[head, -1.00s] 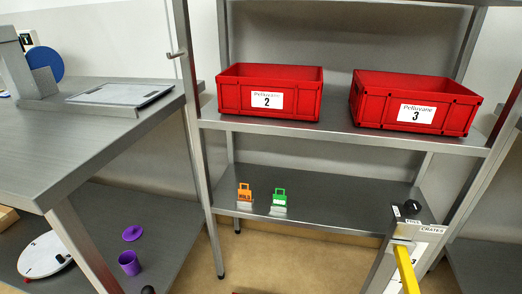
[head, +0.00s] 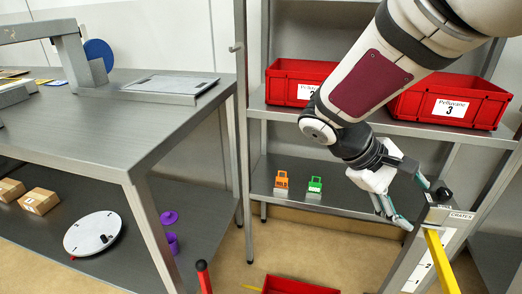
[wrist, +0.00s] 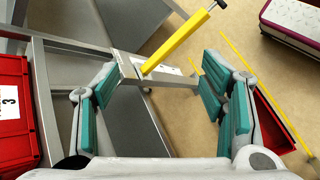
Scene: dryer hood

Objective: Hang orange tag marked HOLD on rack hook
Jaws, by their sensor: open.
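The orange tag marked HOLD (head: 281,182) stands upright in a small holder on the rack's lower shelf (head: 340,197). A green tag (head: 315,187) stands just to its right. The rack hook (head: 236,48) sticks out from the rack's left front post, high up. My gripper (head: 405,205) is open and empty, to the right of both tags and in front of the shelf, near the labelled post. In the wrist view, my gripper (wrist: 160,95) has its teal fingers spread wide, with the yellow bar beyond them. The tags and hook do not show there.
Red crates (head: 455,108) sit on the rack's upper shelf, partly behind my arm. A yellow bar (head: 442,260) slopes from the labelled post at right. A steel table (head: 120,125) stands at left. A red bin (head: 298,286) is on the floor.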

